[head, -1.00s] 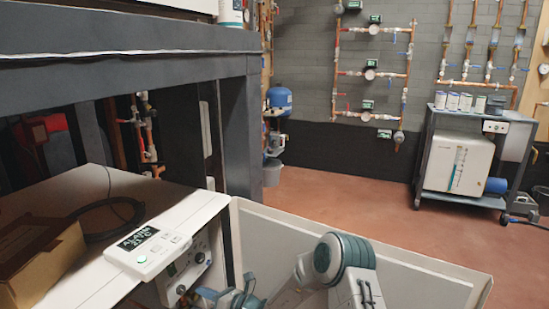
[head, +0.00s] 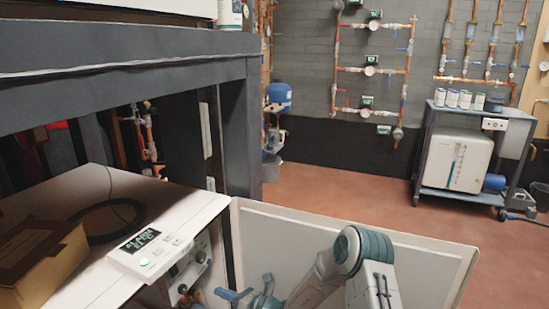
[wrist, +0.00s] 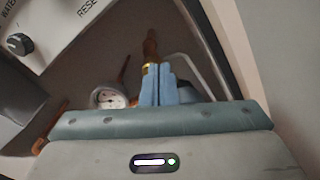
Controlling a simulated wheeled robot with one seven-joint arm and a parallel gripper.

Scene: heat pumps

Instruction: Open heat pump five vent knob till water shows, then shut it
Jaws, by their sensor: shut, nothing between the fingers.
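The heat pump is a white cabinet (head: 185,212) at the lower left of the head view, with a sloped display unit (head: 150,250) on its front edge. No number five can be read on it. My gripper (wrist: 157,84) is shut and empty in the wrist view, its two blue fingers together. A copper pipe with a brass fitting (wrist: 150,62) shows just beyond the fingertips; I cannot tell whether they touch. A round gauge (wrist: 110,98) is left of the fingers. I cannot make out the vent knob for certain, nor any water.
A white panel with a black knob (wrist: 20,44) and printed words fills the wrist view's upper left. An open pale panel (head: 430,255) stands beside my arm. A cardboard box (head: 40,262) and black cable (head: 105,232) lie on the cabinet. Red floor (head: 330,192) is clear behind.

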